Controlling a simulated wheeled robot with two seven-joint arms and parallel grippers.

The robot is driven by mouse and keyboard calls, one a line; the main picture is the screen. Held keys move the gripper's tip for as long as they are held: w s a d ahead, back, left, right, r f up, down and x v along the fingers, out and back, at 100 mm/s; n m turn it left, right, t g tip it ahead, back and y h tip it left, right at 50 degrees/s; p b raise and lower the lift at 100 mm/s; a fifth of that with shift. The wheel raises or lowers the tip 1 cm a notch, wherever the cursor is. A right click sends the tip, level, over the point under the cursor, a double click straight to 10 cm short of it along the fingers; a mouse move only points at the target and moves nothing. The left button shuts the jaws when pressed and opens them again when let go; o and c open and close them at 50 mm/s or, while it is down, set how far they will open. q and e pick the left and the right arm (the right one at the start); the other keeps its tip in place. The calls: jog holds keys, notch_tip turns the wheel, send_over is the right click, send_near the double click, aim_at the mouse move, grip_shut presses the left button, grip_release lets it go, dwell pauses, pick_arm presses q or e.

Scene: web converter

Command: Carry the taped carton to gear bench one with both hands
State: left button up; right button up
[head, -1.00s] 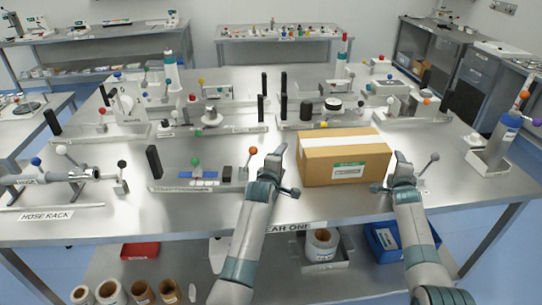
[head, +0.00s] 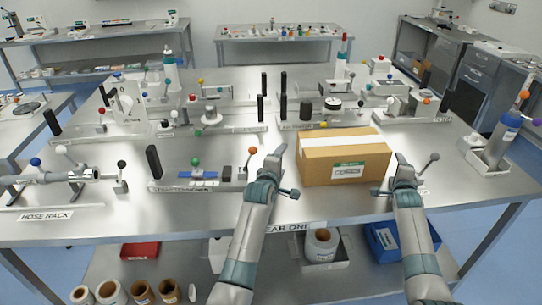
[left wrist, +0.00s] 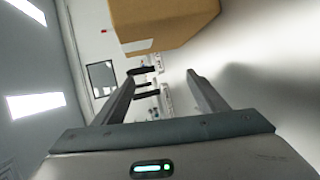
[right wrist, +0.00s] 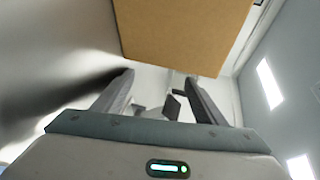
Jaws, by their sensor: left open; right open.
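The taped carton (head: 345,165) is a brown box with a pale tape strip on top and a green-and-white label on its front. It sits upright on the steel bench (head: 120,225), whose front edge carries a partly hidden label ending "EAR ONE" (head: 298,226). My left gripper (head: 279,157) is open and empty just left of the carton. My right gripper (head: 402,166) is open and empty just right of it. The carton also shows in the left wrist view (left wrist: 165,22) and the right wrist view (right wrist: 180,35), beyond the fingertips. I cannot tell whether either gripper touches it.
Fixtures with coloured knobs fill the bench behind the carton. An orange-knobbed lever (head: 249,160) stands by my left gripper, another lever (head: 429,166) by my right. A bottle in a holder (head: 495,150) is at far right. Rolls and bins sit on the lower shelf.

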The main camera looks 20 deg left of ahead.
jog(key=shift+v, duration=5.25)
jog(key=shift+a+r, duration=0.1)
